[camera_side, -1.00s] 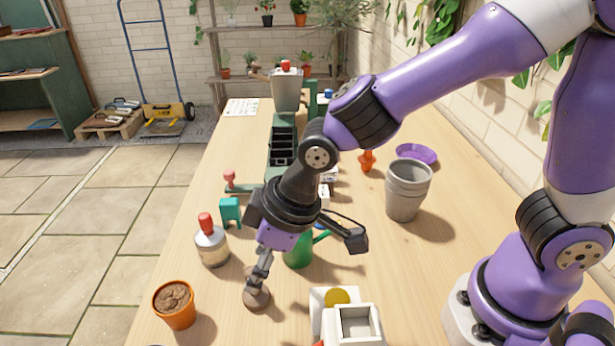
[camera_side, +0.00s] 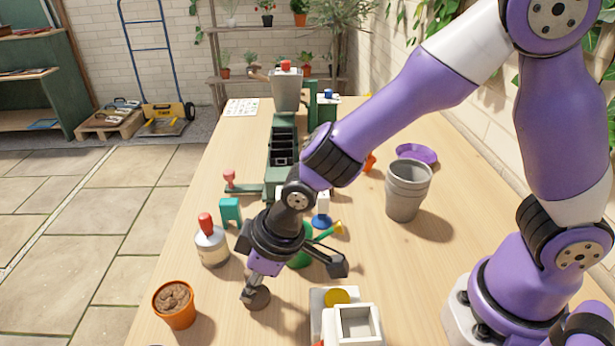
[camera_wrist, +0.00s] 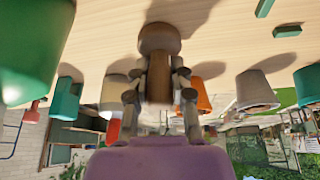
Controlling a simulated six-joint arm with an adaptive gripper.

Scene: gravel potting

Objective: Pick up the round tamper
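The round tamper (camera_side: 257,299) stands on the wooden table near its front, its brown round base on the tabletop. In the wrist view its round base (camera_wrist: 159,38) is at the top middle, with its handle running down between my fingers. My gripper (camera_side: 254,287) is low over the tamper, its fingers around the handle. In the wrist view my gripper (camera_wrist: 160,92) has a finger on each side of the handle, with narrow gaps seeming to show. It looks open.
A terracotta pot with soil (camera_side: 175,305) stands left of the tamper, and a red-topped jar (camera_side: 211,243) behind-left. A green watering can (camera_side: 301,255) is close behind-right. A white-and-grey box device (camera_side: 352,325) is to the right. A grey pot (camera_side: 407,190) stands farther right.

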